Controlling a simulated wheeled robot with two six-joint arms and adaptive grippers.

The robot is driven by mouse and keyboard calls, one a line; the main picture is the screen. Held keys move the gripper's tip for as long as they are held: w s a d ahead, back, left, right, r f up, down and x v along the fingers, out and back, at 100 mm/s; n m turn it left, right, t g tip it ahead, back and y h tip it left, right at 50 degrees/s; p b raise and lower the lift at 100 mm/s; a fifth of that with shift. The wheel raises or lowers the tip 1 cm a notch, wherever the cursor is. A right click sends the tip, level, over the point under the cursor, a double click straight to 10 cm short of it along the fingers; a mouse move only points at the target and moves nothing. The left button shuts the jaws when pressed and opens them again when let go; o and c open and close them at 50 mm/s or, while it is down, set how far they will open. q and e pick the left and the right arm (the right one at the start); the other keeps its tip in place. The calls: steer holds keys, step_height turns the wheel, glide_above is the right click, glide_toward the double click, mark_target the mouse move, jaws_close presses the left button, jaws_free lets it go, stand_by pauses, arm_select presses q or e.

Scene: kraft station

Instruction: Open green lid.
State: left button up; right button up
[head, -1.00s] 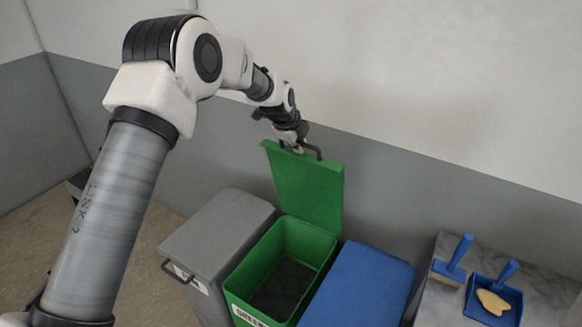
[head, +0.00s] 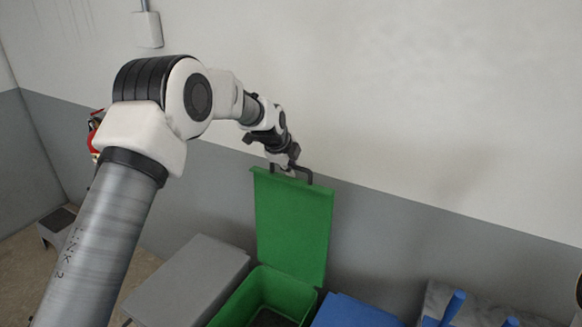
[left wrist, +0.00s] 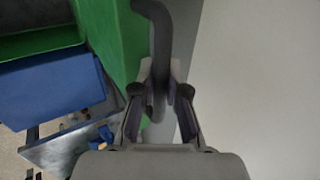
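The green lid (head: 292,225) stands upright, open, at the back of the green bin (head: 240,301), whose inside is exposed. Its dark handle (head: 305,172) is at the top edge. My left gripper (head: 285,165) is at this handle. In the left wrist view the handle (left wrist: 154,25) runs between the two fingers of the left gripper (left wrist: 162,72), which look closed around it. The lid's green face (left wrist: 115,35) is beside it. My right gripper is not in view.
A grey-lidded bin (head: 190,280) stands left of the green one and a blue-lidded bin (head: 350,312) right of it. A grey surface with blue tools (head: 452,308) is at the right. The wall is close behind the lid.

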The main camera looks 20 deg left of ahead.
arm_select(q)
steer(key=o, duration=0.4)
steer(key=shift+c, duration=0.2)
steer(key=v, duration=1.1)
steer(key=shift+r, duration=0.4)
steer(key=shift+s, duration=0.1)
